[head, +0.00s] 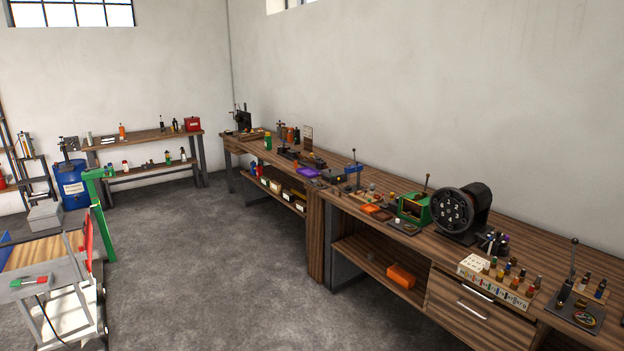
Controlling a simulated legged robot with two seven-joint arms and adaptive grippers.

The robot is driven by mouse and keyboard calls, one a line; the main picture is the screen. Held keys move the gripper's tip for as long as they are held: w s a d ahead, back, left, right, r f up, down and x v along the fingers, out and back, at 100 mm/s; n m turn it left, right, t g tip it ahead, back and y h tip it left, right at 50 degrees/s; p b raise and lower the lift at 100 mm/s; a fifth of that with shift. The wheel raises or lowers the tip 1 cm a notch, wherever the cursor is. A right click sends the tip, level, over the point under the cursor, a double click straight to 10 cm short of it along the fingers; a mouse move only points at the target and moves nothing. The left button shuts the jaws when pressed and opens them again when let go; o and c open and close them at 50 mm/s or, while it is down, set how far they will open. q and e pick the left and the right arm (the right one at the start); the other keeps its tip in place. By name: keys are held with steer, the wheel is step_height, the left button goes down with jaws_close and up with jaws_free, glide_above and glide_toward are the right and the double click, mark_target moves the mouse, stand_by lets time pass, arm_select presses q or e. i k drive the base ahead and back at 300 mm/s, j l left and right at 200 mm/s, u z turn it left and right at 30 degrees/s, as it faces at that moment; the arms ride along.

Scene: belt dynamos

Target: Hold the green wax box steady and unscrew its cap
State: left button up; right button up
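A small upright green container (268,142) stands toward the far end of the long wooden workbench (345,205). It may be the green wax box, but it is too small to tell, and I cannot make out a cap. A larger green boxy device (413,208) sits nearer on the bench, to the left of a black round dial machine (461,209). Neither of my grippers is in view, and nothing is touching these things.
The bench runs along the right wall, crowded with tools and bottles. An orange box (401,275) sits on its lower shelf. A cart (62,290) and green stand (101,215) are at left, with a blue barrel (72,188) behind. The grey floor between is clear.

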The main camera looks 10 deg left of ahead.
mark_target(268, 142)
steer(key=i+j+u, duration=0.35)
steer(key=i, duration=0.6)
steer(key=i+u, duration=0.4)
steer(key=i, duration=5.2)
